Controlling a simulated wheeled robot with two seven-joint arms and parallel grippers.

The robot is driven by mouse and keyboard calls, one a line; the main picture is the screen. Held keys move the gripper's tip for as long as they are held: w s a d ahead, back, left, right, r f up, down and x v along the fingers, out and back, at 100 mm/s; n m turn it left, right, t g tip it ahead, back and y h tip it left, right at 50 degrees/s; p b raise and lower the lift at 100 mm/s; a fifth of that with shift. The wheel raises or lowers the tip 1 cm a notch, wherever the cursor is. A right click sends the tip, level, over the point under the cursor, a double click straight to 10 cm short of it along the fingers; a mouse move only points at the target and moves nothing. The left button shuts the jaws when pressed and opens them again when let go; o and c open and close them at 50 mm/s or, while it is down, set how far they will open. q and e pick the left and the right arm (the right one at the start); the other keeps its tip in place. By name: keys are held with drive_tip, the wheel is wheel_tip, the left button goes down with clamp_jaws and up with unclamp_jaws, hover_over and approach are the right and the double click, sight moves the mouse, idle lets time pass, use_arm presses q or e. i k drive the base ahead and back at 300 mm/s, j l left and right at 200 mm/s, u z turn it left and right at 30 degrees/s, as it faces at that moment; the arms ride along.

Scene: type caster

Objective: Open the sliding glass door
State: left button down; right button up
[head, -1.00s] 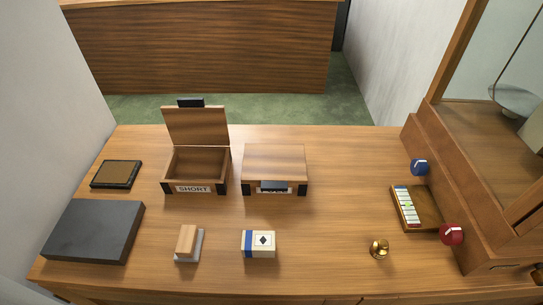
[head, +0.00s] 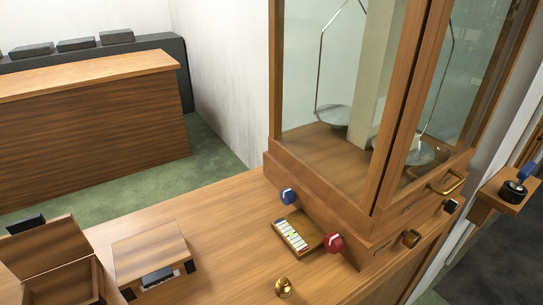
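The glass balance case with a wooden frame (head: 386,130) stands at the right of the table. Its sliding glass door (head: 432,120) is on the side facing right, with a brass bar handle (head: 447,183) low on its frame. The door looks closed, though its edges are hard to tell. Inside are a pale column (head: 370,80) and two hanging metal pans, one of them on the left (head: 333,116). Neither of my grippers shows in the head view.
A blue knob (head: 288,196) and a red knob (head: 333,242) sit on the case base, near a small weight tray (head: 297,232). A brass bell-like piece (head: 284,287) and wooden boxes (head: 152,260) are on the table (head: 225,225). A small shelf (head: 504,192) is at the right.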

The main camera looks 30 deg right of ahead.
sight(388, 201)
drive_tip(key=z, duration=2.05)
